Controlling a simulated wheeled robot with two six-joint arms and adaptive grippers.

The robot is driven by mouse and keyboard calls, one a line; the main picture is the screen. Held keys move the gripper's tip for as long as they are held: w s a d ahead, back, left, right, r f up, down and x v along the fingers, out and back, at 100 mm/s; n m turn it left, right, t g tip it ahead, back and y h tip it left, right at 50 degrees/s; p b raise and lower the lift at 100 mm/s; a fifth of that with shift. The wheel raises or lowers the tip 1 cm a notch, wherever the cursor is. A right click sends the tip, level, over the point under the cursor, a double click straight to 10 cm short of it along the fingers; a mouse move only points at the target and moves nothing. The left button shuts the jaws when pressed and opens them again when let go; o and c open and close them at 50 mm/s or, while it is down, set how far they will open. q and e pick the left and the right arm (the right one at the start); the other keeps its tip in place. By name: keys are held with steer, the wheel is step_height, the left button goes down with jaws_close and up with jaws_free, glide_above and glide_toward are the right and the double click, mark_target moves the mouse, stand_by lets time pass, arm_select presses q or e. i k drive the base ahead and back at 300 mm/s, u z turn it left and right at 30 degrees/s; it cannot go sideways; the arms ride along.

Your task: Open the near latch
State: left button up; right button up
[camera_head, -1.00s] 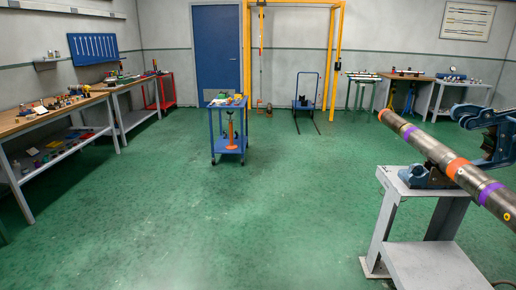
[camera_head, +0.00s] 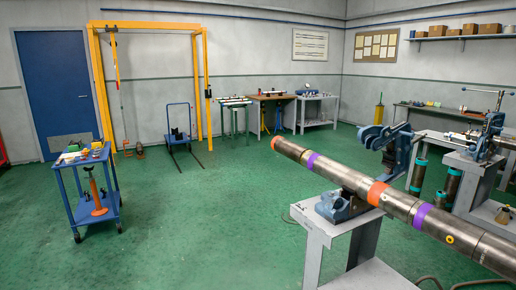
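A pipe vise stands on a grey stand in the right half. Its blue lower body (camera_head: 341,206) sits on the stand top, and its blue upper yoke (camera_head: 384,137) rises behind the pipe and leans to the left. A long grey pipe (camera_head: 400,204) with orange and purple bands lies across the lower body and runs out at the lower right. The near latch cannot be told apart; the pipe hides part of the vise. A second blue vise (camera_head: 487,138) with a handle on top stands farther right. Neither of my grippers is in view.
The grey stand (camera_head: 314,226) carries the near vise. Dark cylinders (camera_head: 451,186) stand behind the pipe. A blue cart (camera_head: 90,209) is at left, with a yellow frame (camera_head: 99,85) behind it. Green floor is free at center; a cable lies at the lower right.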

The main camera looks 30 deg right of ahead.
mark_target(369, 131)
steer(key=z, duration=0.35)
steer(key=i, duration=1)
steer(key=z, duration=1.6)
steer(key=i, duration=0.9)
steer(key=z, duration=0.9)
